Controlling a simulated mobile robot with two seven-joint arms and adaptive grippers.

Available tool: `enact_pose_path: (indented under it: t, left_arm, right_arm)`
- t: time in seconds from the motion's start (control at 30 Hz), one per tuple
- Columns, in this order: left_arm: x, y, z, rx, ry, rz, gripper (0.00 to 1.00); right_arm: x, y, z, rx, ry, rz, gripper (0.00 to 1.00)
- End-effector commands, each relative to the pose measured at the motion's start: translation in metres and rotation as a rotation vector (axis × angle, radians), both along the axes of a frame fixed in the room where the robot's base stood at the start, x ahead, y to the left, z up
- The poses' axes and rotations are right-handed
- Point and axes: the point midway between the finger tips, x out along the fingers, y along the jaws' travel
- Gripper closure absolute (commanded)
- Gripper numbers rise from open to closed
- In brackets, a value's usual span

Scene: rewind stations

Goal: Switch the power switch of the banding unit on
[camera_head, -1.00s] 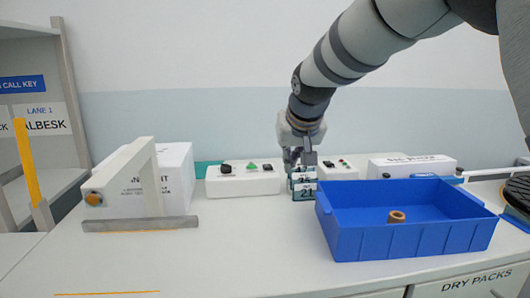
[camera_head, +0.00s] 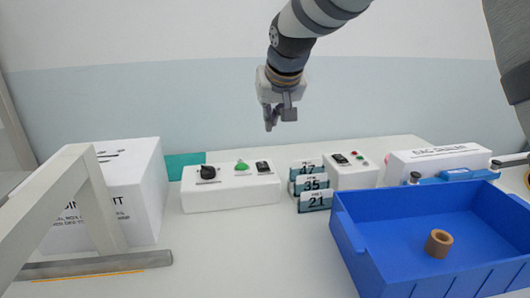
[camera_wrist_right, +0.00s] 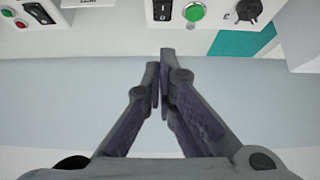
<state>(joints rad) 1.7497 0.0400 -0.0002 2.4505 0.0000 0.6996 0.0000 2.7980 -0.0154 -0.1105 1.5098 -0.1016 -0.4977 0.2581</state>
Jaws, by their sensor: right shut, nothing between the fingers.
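A white control box (camera_head: 232,193) stands on the table with a black knob (camera_head: 208,172), a green button (camera_head: 242,167) and a black rocker switch (camera_head: 263,167). In the right wrist view this switch (camera_wrist_right: 162,10) is at the top edge, beside the green button (camera_wrist_right: 194,12). A second white box (camera_head: 352,178) to the right has a black switch (camera_head: 338,159) and small red and green buttons. I cannot read which is the banding unit, nor how either switch is set. My right gripper (camera_head: 279,121) is shut and empty, raised above and apart from the boxes. My left gripper is out of view.
Numbered cards (camera_head: 315,200) stand between the two boxes. A blue bin (camera_head: 375,247) with a brown ring (camera_head: 438,243) is at the front right. A large white box (camera_head: 140,195) and a pale frame (camera_head: 82,205) stand left. The table's front middle is clear.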

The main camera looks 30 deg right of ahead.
Motion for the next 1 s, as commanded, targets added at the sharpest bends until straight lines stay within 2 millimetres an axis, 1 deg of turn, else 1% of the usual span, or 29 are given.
enact_pose_path:
  t: [0.07,0.17,0.4,0.6,0.7,0.83,1.0]
  left_arm:
    - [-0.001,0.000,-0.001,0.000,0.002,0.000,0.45]
    - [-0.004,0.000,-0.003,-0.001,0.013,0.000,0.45]
    - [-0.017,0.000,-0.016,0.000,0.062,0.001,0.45]
    - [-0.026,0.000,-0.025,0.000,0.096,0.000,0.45]
    - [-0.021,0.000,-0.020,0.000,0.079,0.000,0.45]
    - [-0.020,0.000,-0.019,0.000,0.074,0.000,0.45]
    - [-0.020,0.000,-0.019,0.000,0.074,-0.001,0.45]
  right_arm:
    - [0.001,0.000,-0.002,0.000,0.001,0.000,1.00]
    - [0.007,-0.002,-0.013,0.001,0.006,-0.001,1.00]
    - [0.037,-0.010,-0.057,0.000,0.013,0.000,1.00]
    - [0.062,-0.016,-0.090,0.000,0.010,0.000,1.00]
    - [0.057,-0.015,-0.100,0.000,0.004,-0.001,1.00]
    - [0.056,-0.015,-0.113,0.000,0.000,0.000,1.00]
    - [0.055,-0.014,-0.119,-0.001,-0.001,0.001,1.00]
